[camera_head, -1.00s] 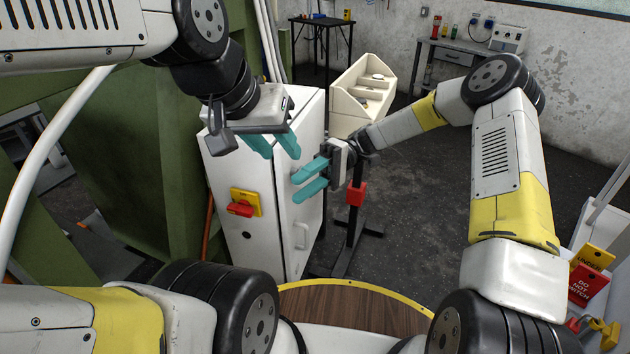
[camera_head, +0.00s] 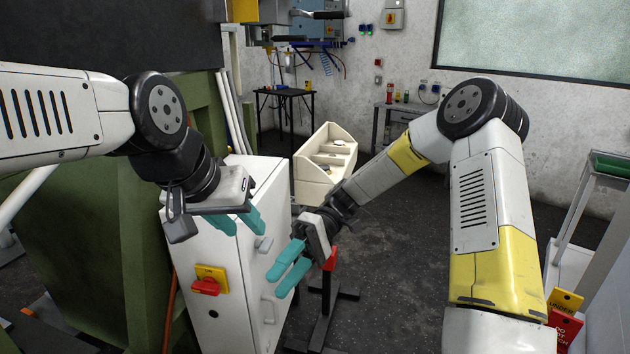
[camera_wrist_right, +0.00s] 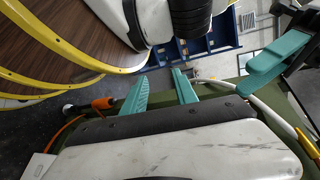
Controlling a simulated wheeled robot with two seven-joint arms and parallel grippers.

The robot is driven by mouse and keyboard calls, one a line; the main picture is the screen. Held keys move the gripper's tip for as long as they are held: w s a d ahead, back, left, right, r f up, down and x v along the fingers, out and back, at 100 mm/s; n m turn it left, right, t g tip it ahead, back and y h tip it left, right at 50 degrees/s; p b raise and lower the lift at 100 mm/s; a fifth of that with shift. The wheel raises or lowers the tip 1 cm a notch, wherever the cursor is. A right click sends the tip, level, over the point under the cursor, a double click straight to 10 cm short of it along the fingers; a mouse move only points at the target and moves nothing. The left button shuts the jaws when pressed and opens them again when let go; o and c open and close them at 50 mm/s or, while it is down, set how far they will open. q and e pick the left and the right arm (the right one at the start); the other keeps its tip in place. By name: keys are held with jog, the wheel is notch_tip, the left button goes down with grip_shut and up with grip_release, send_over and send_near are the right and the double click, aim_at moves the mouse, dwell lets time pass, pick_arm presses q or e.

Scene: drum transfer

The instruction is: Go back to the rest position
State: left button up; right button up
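My left gripper (camera_head: 245,232) has teal fingers that point down in front of the white cabinet (camera_head: 240,265). The fingers are apart with nothing between them. My right gripper (camera_head: 275,285) is lower and further right, near the cabinet's right side, its teal fingers pointing down and left. They are apart and empty; whether they touch the cabinet I cannot tell. In the right wrist view my right gripper's fingers (camera_wrist_right: 160,76) also show a gap. The teal fingers of my left gripper (camera_wrist_right: 275,62) show at the right of that view. No drum is in sight.
A red switch on a yellow plate (camera_head: 208,281) is on the cabinet's front. A cream bin (camera_head: 312,172) stands behind the grippers. A green structure (camera_head: 115,250) is at the left. A grey shelf frame (camera_head: 590,215) is at the right. Dark floor (camera_head: 400,290) lies open in the middle.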

jog(key=s+d+r+m+t+h, duration=0.1)
jog(key=d+r+m+t+h, duration=0.1)
jog(key=d+t, duration=0.4)
jog(key=d+r+m+t+h, duration=0.1)
jog(key=d+r+m+t, duration=0.3)
jog(key=d, duration=0.5)
jog(key=s+d+r+m+t+h, duration=0.1)
jog(key=d+r+m+t+h, duration=0.1)
jog(key=d+r+t, duration=0.5)
jog(key=shift+s+d+r+m+t+h, duration=0.25)
jog(key=shift+s+d+m+t+h, duration=0.1)
jog(key=shift+m+t, duration=0.65)
jog(key=shift+w, duration=0.1)
